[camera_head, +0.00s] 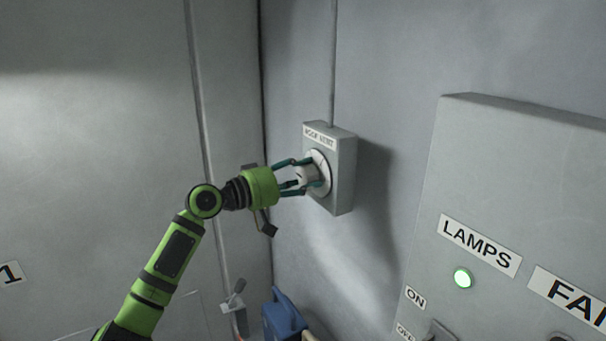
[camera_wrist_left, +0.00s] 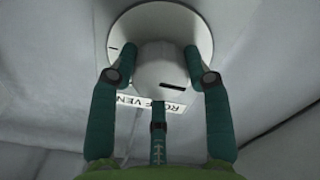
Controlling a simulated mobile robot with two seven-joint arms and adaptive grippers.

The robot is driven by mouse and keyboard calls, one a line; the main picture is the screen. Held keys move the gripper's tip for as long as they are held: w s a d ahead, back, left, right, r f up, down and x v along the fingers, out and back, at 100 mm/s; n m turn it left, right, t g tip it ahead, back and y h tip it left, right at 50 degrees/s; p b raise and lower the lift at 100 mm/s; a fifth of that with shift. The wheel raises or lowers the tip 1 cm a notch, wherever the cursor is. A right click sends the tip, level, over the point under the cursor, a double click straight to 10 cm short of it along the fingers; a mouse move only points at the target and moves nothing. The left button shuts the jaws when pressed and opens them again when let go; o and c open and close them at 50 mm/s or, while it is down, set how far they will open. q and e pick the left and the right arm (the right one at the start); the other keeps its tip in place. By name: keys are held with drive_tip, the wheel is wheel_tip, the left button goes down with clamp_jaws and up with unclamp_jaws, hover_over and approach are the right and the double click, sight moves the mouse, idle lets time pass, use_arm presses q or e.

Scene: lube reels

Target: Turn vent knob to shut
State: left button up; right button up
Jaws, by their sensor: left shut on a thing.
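The vent knob (camera_head: 308,174) is a pale round knob on a white dial disc (camera_head: 321,163). It sits on the front of a grey wall box (camera_head: 344,173) with a label that appears to read "ROOF VENT". My left gripper (camera_head: 309,172) reaches in from the left and is shut on the knob. In the left wrist view the knob (camera_wrist_left: 165,72) is between the teal fingers of my left gripper (camera_wrist_left: 160,65), with a dark mark on its face. The dial disc's markings are mostly hidden or too small to read. My right gripper is not in view.
A grey panel (camera_head: 480,170) at the right carries a "LAMPS" label (camera_head: 480,245), a lit green lamp (camera_head: 462,278) and an "ON" label (camera_head: 416,297). A conduit (camera_head: 333,65) runs up from the vent box.

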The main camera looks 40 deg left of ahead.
use_arm(q)
drive_tip(key=shift+a+r+n, duration=0.1)
drive_tip(key=shift+r+n, duration=0.2)
drive_tip(key=o, duration=1)
drive_tip(key=shift+o, duration=0.8)
drive_tip(key=shift+f, duration=0.15)
drive_tip(key=shift+s+f, duration=0.1)
drive_tip(key=shift+s, duration=0.05)
drive_tip(key=v, duration=1.2)
